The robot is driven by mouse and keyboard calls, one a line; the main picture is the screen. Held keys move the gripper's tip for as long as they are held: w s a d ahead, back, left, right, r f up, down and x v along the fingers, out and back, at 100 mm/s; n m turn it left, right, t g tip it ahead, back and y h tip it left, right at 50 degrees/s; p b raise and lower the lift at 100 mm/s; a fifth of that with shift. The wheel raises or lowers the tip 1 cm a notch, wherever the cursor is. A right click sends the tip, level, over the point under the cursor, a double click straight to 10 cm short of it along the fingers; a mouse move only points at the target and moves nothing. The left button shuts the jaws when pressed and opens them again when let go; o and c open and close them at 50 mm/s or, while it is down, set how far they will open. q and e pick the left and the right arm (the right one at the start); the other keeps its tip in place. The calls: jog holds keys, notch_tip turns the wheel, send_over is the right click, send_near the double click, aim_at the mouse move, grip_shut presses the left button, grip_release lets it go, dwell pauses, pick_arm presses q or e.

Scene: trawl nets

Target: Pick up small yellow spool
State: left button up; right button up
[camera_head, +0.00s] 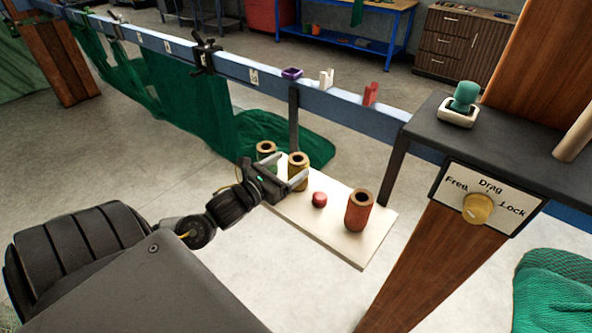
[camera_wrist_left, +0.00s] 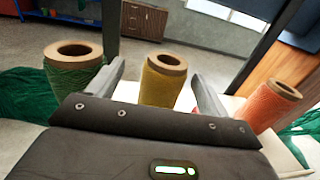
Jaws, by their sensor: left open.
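The small yellow spool (camera_head: 298,169) stands upright on a pale board (camera_head: 345,238), between a green spool (camera_head: 266,152) and a red-orange spool (camera_head: 358,211). My left gripper (camera_head: 299,172) is open beside it at the front left. In the left wrist view the yellow spool (camera_wrist_left: 162,80) shows centred between the two fingers, its lower part hidden by the gripper body. The green spool (camera_wrist_left: 74,75) is outside the left finger and the orange spool (camera_wrist_left: 268,105) outside the right finger. I cannot tell if the fingers touch the yellow spool. My right gripper is not in view.
A small red round piece (camera_head: 319,199) lies on the board between the yellow and red-orange spools. A dark shelf (camera_head: 500,135) with a wooden post and a Free/Drag/Lock dial (camera_head: 477,208) stands at right. A blue rail (camera_head: 230,75) with green net runs behind.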

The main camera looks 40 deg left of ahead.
aim_at(302, 158)
pick_arm(q)
jog(key=shift+w+r, duration=0.15)
jog(key=shift+w, duration=0.15)
jog(key=w+p, duration=0.1)
jog(key=w, duration=0.1)
jog(key=w+d+p, duration=0.1)
jog(key=w, duration=0.1)
jog(key=shift+w+r, duration=0.1)
jog(key=shift+w+p, duration=0.2)
jog(key=shift+p, duration=0.1)
jog(key=shift+c, duration=0.3)
jog(key=c, duration=1.1)
jog(key=shift+o, duration=0.2)
